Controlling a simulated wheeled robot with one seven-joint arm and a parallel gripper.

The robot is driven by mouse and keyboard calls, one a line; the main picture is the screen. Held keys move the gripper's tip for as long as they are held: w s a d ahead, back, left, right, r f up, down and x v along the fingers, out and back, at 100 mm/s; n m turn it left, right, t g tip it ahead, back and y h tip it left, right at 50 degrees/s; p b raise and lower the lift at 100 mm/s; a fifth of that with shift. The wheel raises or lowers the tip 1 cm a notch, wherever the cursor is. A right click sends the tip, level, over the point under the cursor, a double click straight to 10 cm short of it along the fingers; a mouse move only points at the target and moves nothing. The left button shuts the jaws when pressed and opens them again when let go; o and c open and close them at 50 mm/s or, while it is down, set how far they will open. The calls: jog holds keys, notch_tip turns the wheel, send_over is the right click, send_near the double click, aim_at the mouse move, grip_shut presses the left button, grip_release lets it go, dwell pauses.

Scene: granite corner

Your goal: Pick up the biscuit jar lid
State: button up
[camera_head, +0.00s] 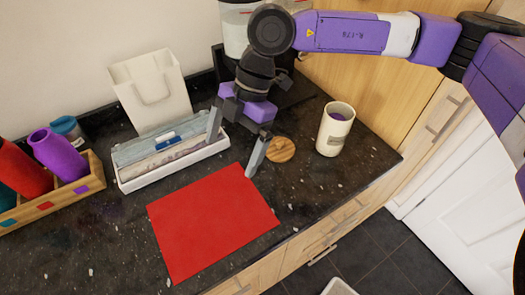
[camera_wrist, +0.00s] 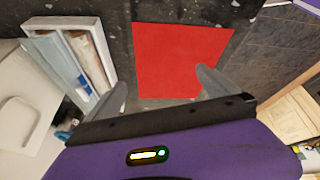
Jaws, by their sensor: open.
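A round wooden lid (camera_head: 281,149), which looks like the biscuit jar lid, lies flat on the dark counter. A cream jar (camera_head: 335,132) stands open just right of it, with something purple inside. My gripper (camera_head: 231,157) is open and empty, pointing down over the counter between the white tray and the lid. Its right finger appears just left of the lid in the head view, apart from it as far as I can tell. In the wrist view the open fingers (camera_wrist: 162,86) frame the counter and red mat; the lid does not show there.
A red mat (camera_head: 212,222) lies on the front counter. A white tray (camera_head: 128,182) of folded cloths is left of my gripper, with a cream bag-like holder (camera_head: 150,88) behind. A wooden crate (camera_head: 97,177) holds bottles at far left. The counter edge runs close right of the jar.

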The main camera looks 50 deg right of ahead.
aim_at(280, 141)
jog(key=d+m+h, duration=0.1)
jog(key=d, duration=0.3)
jog(key=s+d+m+h, duration=0.1)
jog(key=d+h, duration=0.1)
jog(key=d, duration=0.3)
jog(key=d+f+m+h, duration=0.1)
jog(key=d+h, duration=0.1)
jog(key=d, duration=0.3)
jog(key=shift+s+d+f+g, duration=0.1)
jog(key=shift+s+d+g, duration=0.15)
jog(key=shift+g, duration=0.05)
jog(key=shift+d+f, duration=0.2)
jog(key=f+p, duration=0.1)
jog(key=f, duration=0.6)
jog(key=shift+a+f+p, duration=0.15)
jog(key=shift+a+p, duration=0.05)
jog(key=shift+p, duration=0.2)
jog(key=shift+c, duration=0.4)
jog(key=c, duration=1.3)
